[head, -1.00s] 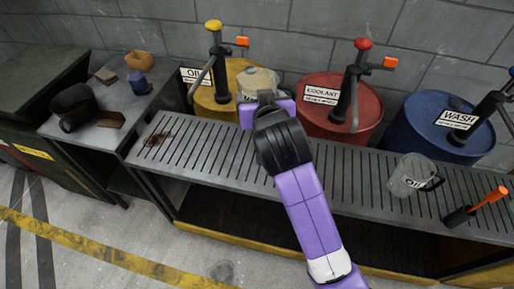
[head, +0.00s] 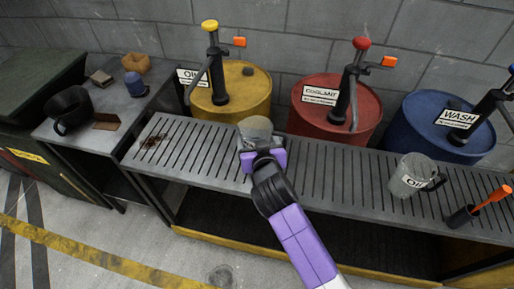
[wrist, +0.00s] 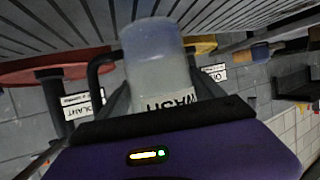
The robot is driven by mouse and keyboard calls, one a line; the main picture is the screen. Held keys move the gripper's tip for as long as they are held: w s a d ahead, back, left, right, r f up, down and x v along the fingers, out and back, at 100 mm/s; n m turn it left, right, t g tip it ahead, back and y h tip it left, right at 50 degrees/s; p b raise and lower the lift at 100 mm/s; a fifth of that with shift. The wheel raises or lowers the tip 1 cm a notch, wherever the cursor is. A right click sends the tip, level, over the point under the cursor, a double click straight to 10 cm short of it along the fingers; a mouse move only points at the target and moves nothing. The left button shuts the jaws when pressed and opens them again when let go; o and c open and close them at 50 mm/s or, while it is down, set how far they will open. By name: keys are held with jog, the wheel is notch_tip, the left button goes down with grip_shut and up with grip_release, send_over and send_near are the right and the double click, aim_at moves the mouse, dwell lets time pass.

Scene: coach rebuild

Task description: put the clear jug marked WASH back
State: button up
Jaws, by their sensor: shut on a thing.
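My gripper (head: 262,160) is shut on the clear jug marked WASH (head: 256,130) at the slatted bench (head: 210,160), in front of the yellow OIL drum (head: 240,95). In the wrist view the jug (wrist: 155,55) fills the middle, with its WASH label (wrist: 168,103) partly hidden by my gripper and its dark handle to the left. The picture is upside down there, and the jug's base points to the slats. I cannot tell whether the base touches them. The blue WASH drum (head: 425,135) stands at the far right.
The red COOLANT drum (head: 350,115) stands behind. A side table (head: 85,135) holds a black jug (head: 72,108). Slats between the jugs are clear.

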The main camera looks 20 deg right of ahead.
jog(key=shift+f, duration=1.7)
jog(key=shift+f+b, duration=0.15)
jog(key=shift+b, duration=0.2)
jog(key=o, duration=1.8)
jog(key=shift+r, duration=0.2)
jog(key=v, duration=1.2)
jog(key=shift+p, duration=0.3)
jog(key=shift+f, duration=0.1)
